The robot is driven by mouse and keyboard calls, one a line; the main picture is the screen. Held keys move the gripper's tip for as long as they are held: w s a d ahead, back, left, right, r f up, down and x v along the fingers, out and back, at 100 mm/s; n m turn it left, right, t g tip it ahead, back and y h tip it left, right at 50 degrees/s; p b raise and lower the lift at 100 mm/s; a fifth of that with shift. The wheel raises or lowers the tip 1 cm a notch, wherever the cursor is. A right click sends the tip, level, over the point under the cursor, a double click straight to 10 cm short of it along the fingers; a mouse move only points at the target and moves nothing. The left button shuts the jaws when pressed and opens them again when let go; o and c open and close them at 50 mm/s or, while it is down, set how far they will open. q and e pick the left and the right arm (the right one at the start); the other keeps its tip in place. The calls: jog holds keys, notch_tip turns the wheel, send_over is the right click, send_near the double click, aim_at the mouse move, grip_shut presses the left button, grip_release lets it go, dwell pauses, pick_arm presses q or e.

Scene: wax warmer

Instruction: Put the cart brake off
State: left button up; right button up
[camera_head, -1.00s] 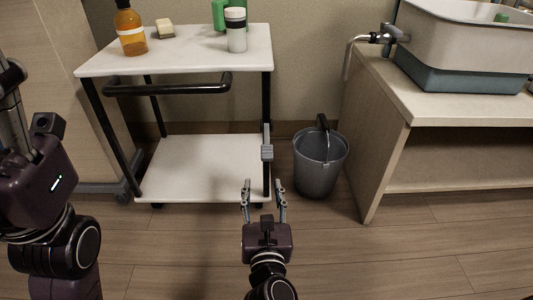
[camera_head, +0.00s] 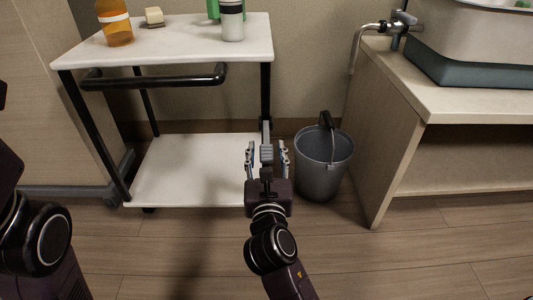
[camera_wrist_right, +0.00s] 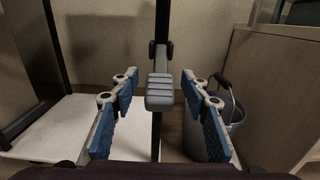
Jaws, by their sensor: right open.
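The cart (camera_head: 262,42) stands at the left, with a white top, a white lower shelf and black legs. Its brake is a grey ribbed lever (camera_head: 267,152) on the front right leg; the lever also shows in the right wrist view (camera_wrist_right: 159,93). My right gripper (camera_head: 267,150) is open around the lever, one finger on each side. In the right wrist view (camera_wrist_right: 160,88) gaps show between the lever and both blue finger pads. Of my left arm only links show at the left edge; its gripper is out of the picture.
A grey bucket (camera_head: 322,165) stands just right of the cart and my right gripper. A wooden cabinet (camera_head: 385,150) with a sink basin is farther right. An orange bottle (camera_head: 115,28), a small block (camera_head: 154,17) and a white-grey bottle (camera_head: 232,24) stand on the cart top.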

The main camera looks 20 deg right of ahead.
jog(key=shift+w, duration=0.15)
jog(key=shift+c, duration=0.3)
grip_shut()
